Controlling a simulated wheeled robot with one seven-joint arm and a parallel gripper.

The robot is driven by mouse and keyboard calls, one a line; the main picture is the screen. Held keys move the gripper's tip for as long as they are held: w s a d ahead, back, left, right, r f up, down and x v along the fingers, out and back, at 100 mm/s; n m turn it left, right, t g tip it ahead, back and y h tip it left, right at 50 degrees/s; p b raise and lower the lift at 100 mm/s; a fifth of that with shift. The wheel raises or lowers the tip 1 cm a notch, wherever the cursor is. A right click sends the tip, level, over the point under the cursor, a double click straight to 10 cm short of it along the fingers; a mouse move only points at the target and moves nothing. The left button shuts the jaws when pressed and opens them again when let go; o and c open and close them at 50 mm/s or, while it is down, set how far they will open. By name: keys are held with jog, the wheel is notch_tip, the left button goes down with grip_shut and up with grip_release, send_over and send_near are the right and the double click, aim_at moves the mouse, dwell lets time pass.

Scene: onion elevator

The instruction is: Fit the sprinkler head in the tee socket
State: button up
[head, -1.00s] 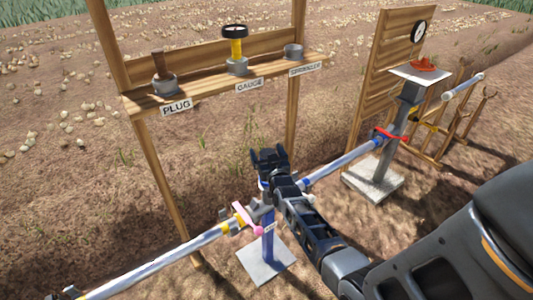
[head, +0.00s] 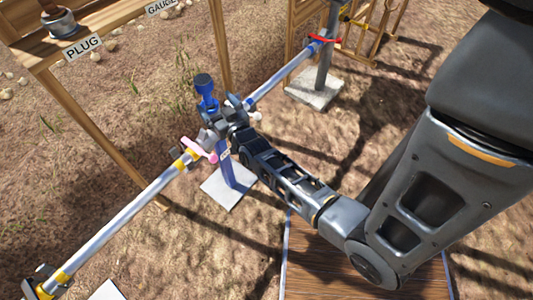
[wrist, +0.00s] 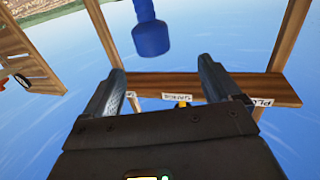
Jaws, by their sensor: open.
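The sprinkler head (head: 205,88) is blue with a wider top. In the head view it stands roughly upright over the pipe joint, just left of my gripper (head: 222,113). The tee socket is largely hidden by my gripper, so I cannot tell how deep the sprinkler head sits. In the wrist view the sprinkler head (wrist: 151,36) shows beyond the open fingers of my gripper (wrist: 161,68), with clear space between it and both fingers. My gripper is empty.
A pipe (head: 125,222) with yellow bands and a pink handle (head: 201,149) runs to the lower left. A blue post (head: 229,168) stands on a pale slab. The wooden shelf with the PLUG label (head: 83,46) is at upper left; another post (head: 325,55) stands at upper right.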

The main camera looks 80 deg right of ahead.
jog(key=s+a+r+n+t+y, duration=0.1)
jog(key=s+a+r+n+y, duration=0.2)
jog(key=a, duration=0.8)
jog(key=s+a+r+n+t+y, duration=0.1)
jog(key=s+a+t+y, duration=0.3)
jog(key=a, duration=0.6)
jog(key=s+a+r+n+g+y, duration=0.2)
jog(key=s+a+r+n+y, duration=0.3)
jog(key=s+a+r, duration=0.7)
notch_tip(320, 180, up, 3)
jog(key=shift+s+r+n+y, duration=0.15)
jog(key=shift+s+n+y, duration=0.15)
jog(key=shift+s+y, duration=0.55)
jog(key=shift+s+a, duration=0.1)
jog(key=shift+c, duration=0.4)
